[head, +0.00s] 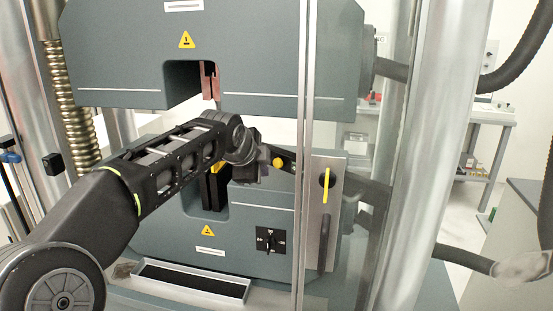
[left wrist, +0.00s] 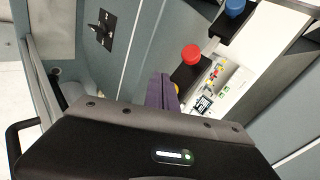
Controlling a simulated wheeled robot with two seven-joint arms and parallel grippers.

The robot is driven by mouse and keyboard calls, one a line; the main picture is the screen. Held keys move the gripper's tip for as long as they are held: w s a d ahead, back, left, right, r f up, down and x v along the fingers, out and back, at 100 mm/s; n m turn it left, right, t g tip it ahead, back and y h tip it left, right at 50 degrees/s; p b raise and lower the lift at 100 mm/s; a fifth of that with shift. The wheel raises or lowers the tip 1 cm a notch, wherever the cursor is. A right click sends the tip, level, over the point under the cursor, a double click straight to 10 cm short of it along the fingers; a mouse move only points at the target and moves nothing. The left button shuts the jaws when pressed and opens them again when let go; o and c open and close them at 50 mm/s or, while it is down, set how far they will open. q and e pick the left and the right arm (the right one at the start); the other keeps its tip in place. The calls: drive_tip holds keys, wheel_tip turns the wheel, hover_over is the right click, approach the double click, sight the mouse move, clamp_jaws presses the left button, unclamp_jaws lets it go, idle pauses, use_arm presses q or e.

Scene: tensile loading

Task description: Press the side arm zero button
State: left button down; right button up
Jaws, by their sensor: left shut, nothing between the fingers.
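My left gripper (head: 248,168) is in front of the gap between the upper and lower grip heads of the testing machine, its fingertips hard to make out. In the left wrist view its shut, empty fingers (left wrist: 162,92) show as a dark purple shape beyond the grey gripper body. Near them in that picture are a red round button (left wrist: 191,54) on a dark block, a blue round button (left wrist: 235,7), and a pale panel (left wrist: 205,98) with small coloured parts. I cannot tell which is the side arm zero button. My right gripper is in neither view.
The upper grip head (head: 130,60) and lower grip head (head: 165,235) leave a narrow gap. A black rotary switch (head: 270,241) is on the lower head. A metal plate with a yellow-marked handle (head: 325,185) and a thick column (head: 425,150) stand right. A tray (head: 190,292) lies below.

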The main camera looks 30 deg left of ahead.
use_arm(q)
drive_tip(key=shift+w+d, duration=0.15)
drive_tip(key=shift+w, duration=0.55)
drive_tip(key=shift+w, duration=0.15)
idle(1.5)
drive_tip(key=shift+w+d+p, duration=0.1)
drive_tip(key=shift+w+p, duration=0.15)
drive_tip(key=shift+p, duration=0.1)
drive_tip(key=shift+w, duration=0.5)
idle(0.5)
drive_tip(key=shift+s, duration=0.15)
idle(0.3)
drive_tip(key=shift+s+b, duration=0.3)
drive_tip(key=shift+s, duration=0.45)
drive_tip(key=shift+s, duration=0.1)
